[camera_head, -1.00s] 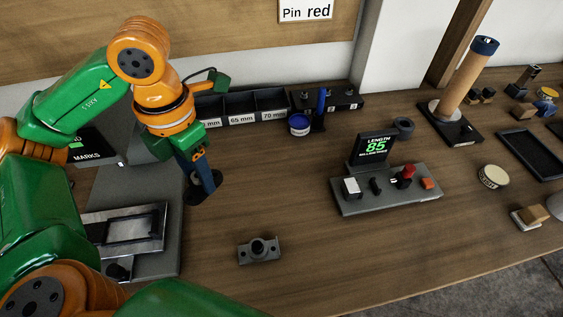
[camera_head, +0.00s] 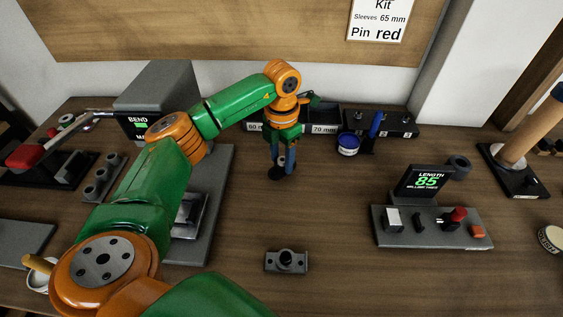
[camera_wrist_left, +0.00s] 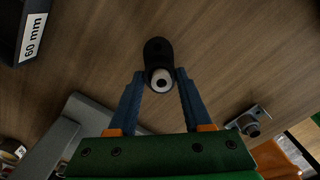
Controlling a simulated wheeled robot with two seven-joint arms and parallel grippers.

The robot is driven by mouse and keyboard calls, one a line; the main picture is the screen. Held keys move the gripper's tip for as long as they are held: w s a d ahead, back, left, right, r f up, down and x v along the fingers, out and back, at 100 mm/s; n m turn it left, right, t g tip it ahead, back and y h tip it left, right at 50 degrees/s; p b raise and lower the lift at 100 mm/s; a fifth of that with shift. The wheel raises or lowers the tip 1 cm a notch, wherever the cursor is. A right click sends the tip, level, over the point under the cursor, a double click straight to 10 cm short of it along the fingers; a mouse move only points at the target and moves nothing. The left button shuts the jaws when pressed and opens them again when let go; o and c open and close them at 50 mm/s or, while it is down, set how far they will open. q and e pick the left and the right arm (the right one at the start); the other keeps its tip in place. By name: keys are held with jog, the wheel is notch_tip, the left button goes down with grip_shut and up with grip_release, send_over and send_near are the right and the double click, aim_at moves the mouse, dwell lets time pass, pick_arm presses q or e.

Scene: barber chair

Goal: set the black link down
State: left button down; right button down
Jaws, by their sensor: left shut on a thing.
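The black link (camera_wrist_left: 158,52) is gripped between the two blue fingers of my left gripper (camera_wrist_left: 160,85) in the left wrist view. A pale round end with a dark centre shows at its near end. In the head view my left gripper (camera_head: 283,170) is low over the wooden table, in front of the labelled bins, and the link (camera_head: 276,173) shows as a small dark shape at the fingertips. I cannot tell whether the link touches the table. My right gripper is not in view.
Labelled bins (camera_head: 322,117) stand behind the gripper, with a blue-lidded tin (camera_head: 348,144) to their right. A small grey block (camera_head: 286,261) lies nearer on the table (camera_head: 330,205). A control panel (camera_head: 432,233) with a length display (camera_head: 424,182) is at right. Table between them is clear.

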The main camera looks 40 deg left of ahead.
pick_arm(q)
jog(key=shift+f, duration=1.15)
jog(key=shift+c, duration=1.7)
grip_release()
jog(key=shift+f, duration=0.1)
notch_tip(320, 180, up, 12)
jog(key=shift+r, duration=0.2)
jog(key=shift+f, duration=0.1)
